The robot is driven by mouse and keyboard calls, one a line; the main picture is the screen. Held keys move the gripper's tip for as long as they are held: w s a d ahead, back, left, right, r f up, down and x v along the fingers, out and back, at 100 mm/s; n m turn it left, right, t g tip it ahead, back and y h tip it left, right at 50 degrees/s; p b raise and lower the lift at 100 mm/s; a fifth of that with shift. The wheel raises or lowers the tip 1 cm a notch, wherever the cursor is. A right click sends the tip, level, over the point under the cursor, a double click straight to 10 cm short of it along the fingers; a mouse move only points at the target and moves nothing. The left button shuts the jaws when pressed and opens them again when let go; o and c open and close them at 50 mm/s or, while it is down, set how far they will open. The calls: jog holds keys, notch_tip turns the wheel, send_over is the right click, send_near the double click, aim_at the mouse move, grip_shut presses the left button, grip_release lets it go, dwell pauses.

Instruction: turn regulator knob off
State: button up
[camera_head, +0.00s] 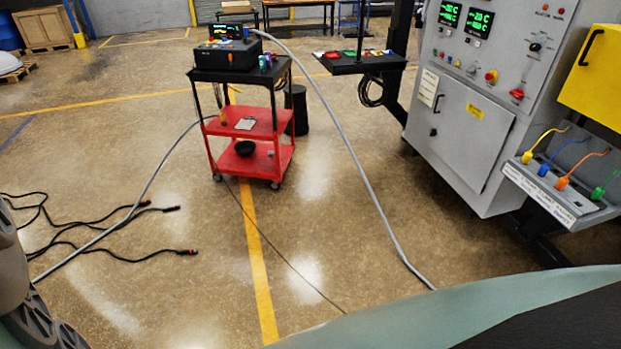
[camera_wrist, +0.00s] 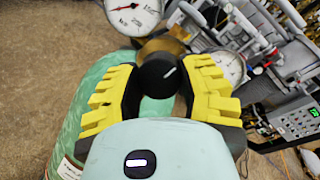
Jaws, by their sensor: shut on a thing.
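The regulator knob (camera_wrist: 158,75) is round and black with a white line on its face. It shows in the wrist view, attached to a brass-coloured regulator body (camera_wrist: 165,45). My gripper (camera_wrist: 158,85) has ribbed yellow and black fingers, one on each side of the knob, and is shut on it. A white dial gauge (camera_wrist: 133,18) with a red needle is above and left of the knob. A second round gauge (camera_wrist: 229,66) is to the right, partly hidden by the right finger. The knob and my gripper do not show in the head view.
A green cylinder (camera_wrist: 85,130) stands below the regulator. In the head view, a grey control cabinet (camera_head: 462,130) is at the right and a red cart (camera_head: 247,122) at the middle back. Black cables (camera_head: 120,215) and a grey hose (camera_head: 345,150) lie across the floor.

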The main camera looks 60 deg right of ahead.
jog(key=shift+n+h+b, duration=0.3)
jog(key=shift+n+b, duration=0.1)
jog(key=shift+n, duration=0.7)
jog(key=shift+g, duration=0.4)
jog(key=o, duration=1.2)
jog(key=shift+d, duration=0.1)
jog(key=shift+v, duration=5.95)
